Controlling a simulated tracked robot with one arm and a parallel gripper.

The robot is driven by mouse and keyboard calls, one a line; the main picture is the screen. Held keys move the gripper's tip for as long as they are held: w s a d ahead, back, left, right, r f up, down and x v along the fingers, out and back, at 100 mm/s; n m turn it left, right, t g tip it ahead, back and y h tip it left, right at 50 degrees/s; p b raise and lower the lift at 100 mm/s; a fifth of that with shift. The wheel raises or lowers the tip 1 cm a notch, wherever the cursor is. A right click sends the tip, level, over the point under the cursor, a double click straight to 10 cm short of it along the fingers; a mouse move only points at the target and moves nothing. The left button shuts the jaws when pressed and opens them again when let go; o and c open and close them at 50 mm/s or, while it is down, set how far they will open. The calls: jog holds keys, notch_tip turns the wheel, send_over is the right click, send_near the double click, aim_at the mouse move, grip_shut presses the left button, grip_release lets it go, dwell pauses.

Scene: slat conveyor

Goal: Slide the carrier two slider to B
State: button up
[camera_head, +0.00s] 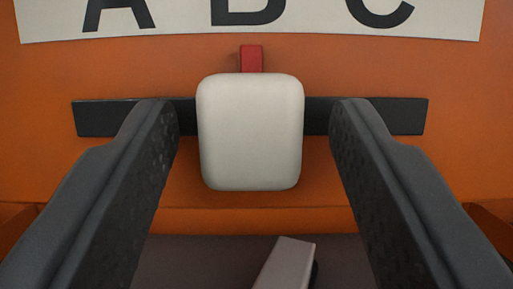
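The slider has a white rounded knob (250,132) with a red pointer (251,58) above it. It sits on a dark horizontal track (405,116) on an orange carrier face. The pointer is under the letter B on the white label (330,20), with A to the left and C to the right. My gripper (253,115) is open, with one dark finger on each side of the knob. A gap shows between each finger and the knob.
The orange carrier panel (460,130) fills the background. Below its lower edge is a dark grey surface (200,260) with a light grey block-like piece (285,264) at the bottom, partly cut off by the frame.

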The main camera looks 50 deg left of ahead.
jog(key=shift+f, duration=0.1)
jog(key=shift+s+d+f+b, duration=0.15)
jog(key=shift+s+d+b, duration=0.05)
jog(key=shift+b, duration=0.15)
jog(key=b+v, duration=0.7)
jog(key=v, duration=0.6)
jog(key=shift+f, duration=0.1)
jog(key=w+d+f+m+t+h+b, duration=0.1)
jog(key=w+d+f+m+h+b, duration=0.15)
jog(key=f+m+h, duration=0.6)
jog(key=w+d+f+m+t+h+b, duration=0.1)
jog(key=w+f+h+b, duration=0.3)
jog(key=f, duration=1)
jog(key=s+d+f+h, duration=0.2)
jog(key=s+f, duration=0.1)
jog(key=f, duration=0.3)
jog(key=s+d+f+h, duration=0.3)
jog(key=f, duration=0.3)
jog(key=shift+d+f+m+b, duration=0.15)
jog(key=shift+f+m+b, duration=0.15)
jog(key=shift+m+b, duration=0.15)
